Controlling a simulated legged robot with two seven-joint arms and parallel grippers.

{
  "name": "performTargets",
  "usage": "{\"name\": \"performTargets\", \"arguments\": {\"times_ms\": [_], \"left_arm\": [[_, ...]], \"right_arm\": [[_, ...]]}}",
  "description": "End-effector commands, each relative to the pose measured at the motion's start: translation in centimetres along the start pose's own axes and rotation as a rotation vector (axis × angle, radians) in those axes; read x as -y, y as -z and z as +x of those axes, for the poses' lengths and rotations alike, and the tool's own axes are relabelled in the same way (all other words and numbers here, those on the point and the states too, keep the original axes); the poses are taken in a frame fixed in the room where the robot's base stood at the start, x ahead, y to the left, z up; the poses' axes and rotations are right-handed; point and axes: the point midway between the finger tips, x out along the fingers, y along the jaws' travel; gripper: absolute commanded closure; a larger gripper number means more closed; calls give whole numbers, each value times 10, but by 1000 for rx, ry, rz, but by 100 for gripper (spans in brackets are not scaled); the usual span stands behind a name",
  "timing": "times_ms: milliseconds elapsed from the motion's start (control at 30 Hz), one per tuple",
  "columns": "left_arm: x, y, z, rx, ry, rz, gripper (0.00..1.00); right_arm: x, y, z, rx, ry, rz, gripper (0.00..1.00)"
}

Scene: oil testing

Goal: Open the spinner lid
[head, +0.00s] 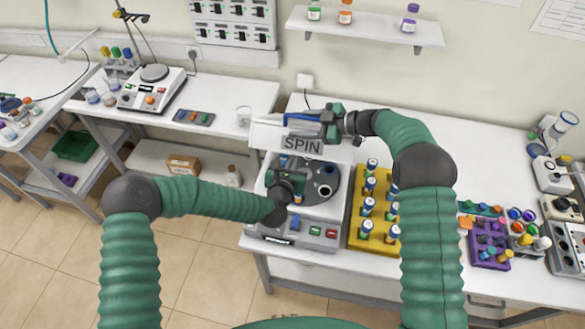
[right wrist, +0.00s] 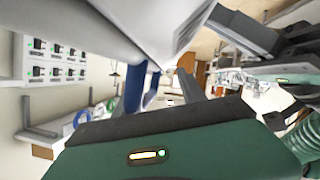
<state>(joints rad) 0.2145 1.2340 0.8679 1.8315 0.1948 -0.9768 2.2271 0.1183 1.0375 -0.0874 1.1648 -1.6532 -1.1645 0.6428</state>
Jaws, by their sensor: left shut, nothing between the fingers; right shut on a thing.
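The spinner (head: 323,232) stands on the white bench, with its round grey rotor chamber (head: 328,173) exposed. Its white lid (head: 268,136), labelled SPIN, is raised at the back of the machine. My right gripper (head: 331,122) is at the upper right part of the lid, shut on its blue handle (head: 300,119). In the right wrist view the blue handle (right wrist: 133,88) shows beside the fingers and the white lid (right wrist: 150,25) fills the top. My left gripper (head: 289,182) is shut and empty over the left part of the chamber, hiding some of it.
A yellow rack (head: 362,232) of blue-capped vials stands close at the spinner's right. A clear beaker (head: 243,116) is on the bench to the left. A purple rack (head: 489,243) and small instruments are at the far right. A wall shelf (head: 365,27) hangs above.

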Motion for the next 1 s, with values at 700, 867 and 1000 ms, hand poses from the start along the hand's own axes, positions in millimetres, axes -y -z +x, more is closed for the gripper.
{"name": "performTargets", "arguments": {"times_ms": [700, 867, 1000], "left_arm": [[1, -4, -1, 8, -2, 2, 100], [0, -2, 0, 4, 0, 1, 100], [0, -1, 1, 0, 0, 0, 100]], "right_arm": [[-2, -5, -111, 2, 2, 4, 65], [-9, -1, -120, 2, -31, 5, 65], [-46, 20, -119, 31, -257, 33, 65]]}}
